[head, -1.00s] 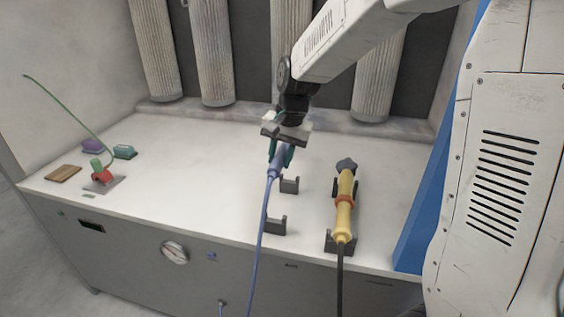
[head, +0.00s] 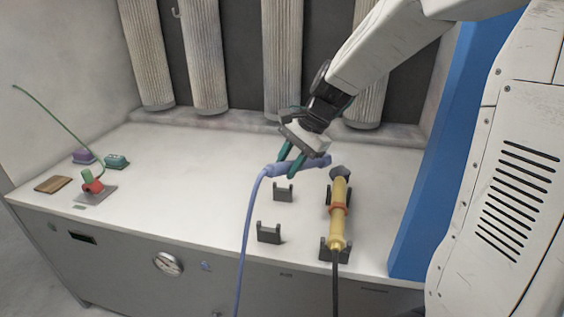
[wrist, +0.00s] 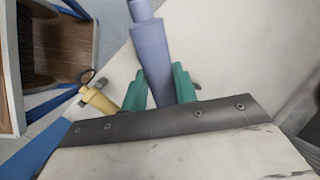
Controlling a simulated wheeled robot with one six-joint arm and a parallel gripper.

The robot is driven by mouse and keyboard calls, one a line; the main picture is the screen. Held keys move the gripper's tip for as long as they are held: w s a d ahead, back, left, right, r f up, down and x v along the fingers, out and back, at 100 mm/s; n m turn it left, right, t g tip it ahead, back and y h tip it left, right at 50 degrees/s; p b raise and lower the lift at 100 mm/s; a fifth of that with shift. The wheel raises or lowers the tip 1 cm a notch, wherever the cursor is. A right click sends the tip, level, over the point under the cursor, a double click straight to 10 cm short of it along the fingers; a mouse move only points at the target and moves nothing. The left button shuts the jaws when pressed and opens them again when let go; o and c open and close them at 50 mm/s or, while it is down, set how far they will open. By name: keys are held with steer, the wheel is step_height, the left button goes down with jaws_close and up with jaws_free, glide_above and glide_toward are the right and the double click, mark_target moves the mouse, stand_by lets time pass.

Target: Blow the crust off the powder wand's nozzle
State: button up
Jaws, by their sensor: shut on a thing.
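The yellow wand (head: 338,215) lies on its dark cradle at the right of the bench, with an orange collar and a dark cable. Its dark nozzle (head: 339,172) is at the far end; I cannot make out crust on it. My gripper (head: 290,163) is shut on a blue-violet air tool (head: 315,162) with a trailing hose, held above the bench. The tool points right, its tip close to the wand's nozzle in the picture; I cannot tell the gap. The wrist view shows the tool (wrist: 153,50) between green fingers, with the yellow wand (wrist: 98,101) to the left.
Two empty brackets (head: 283,192) (head: 268,233) stand left of the wand. A red and green device (head: 92,183), a brown block (head: 53,185) and purple and teal items (head: 115,161) sit at far left. Pleated filter columns (head: 200,60) hang behind. A blue panel (head: 425,190) edges the right.

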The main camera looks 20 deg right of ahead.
steer(key=shift+s+a+r+m+y, duration=0.15)
steer(key=shift+a+m, duration=0.15)
steer(key=shift+a, duration=0.1)
steer(key=shift+s+a+r+m+y, duration=0.15)
steer(key=shift+a+m, duration=0.15)
steer(key=shift+a, duration=0.05)
steer(key=shift+a+t+y, duration=0.3)
steer(key=shift+y, duration=0.3)
steer(key=shift+w+d+f, duration=0.35)
steer(key=shift+d+f, duration=0.1)
steer(key=shift+d, duration=0.35)
steer(key=shift+w+d+f, duration=0.35)
steer(key=shift+d+f, duration=0.15)
steer(key=shift+d, duration=0.3)
steer(key=shift+w+d+f, duration=0.35)
steer(key=shift+d+f, duration=0.1)
steer(key=shift+d, duration=0.35)
steer(key=shift+r, duration=0.1)
steer(key=s+a+r, duration=0.4)
steer(key=s+r, duration=0.2)
steer(key=shift+s+a, duration=0.3)
steer(key=shift+a, duration=0.1)
steer(key=shift+f, duration=0.1)
